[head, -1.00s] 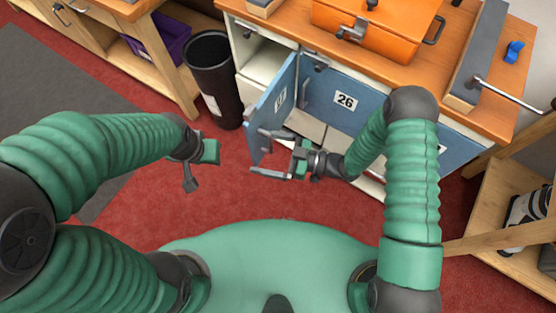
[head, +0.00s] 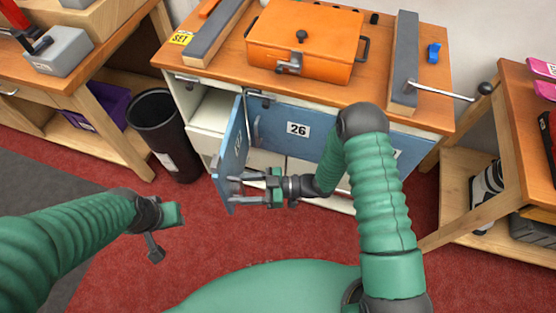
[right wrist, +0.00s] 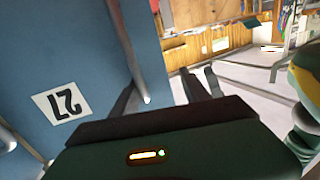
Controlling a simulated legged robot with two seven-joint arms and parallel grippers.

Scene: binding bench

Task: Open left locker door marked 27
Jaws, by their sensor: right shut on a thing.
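The blue locker door marked 27 (head: 235,150) stands swung outward at the left of the cabinet, its locker partly exposed. My right gripper (head: 238,188) is at the door's lower outer part, shut on the door. In the right wrist view the 27 label (right wrist: 62,103) shows upside down on the blue panel, with the fingers (right wrist: 165,95) beside the panel's edge. The exact contact is hard to see. My left gripper (head: 165,230) hangs empty above the floor at lower left, apart from the door; its jaw opening is unclear.
The blue door marked 26 (head: 298,130) is closed beside it. A black bin (head: 165,135) stands left of the open door. An orange box (head: 304,45) sits on the bench top. A wooden shelf unit (head: 460,180) stands at right. Red floor lies clear in front.

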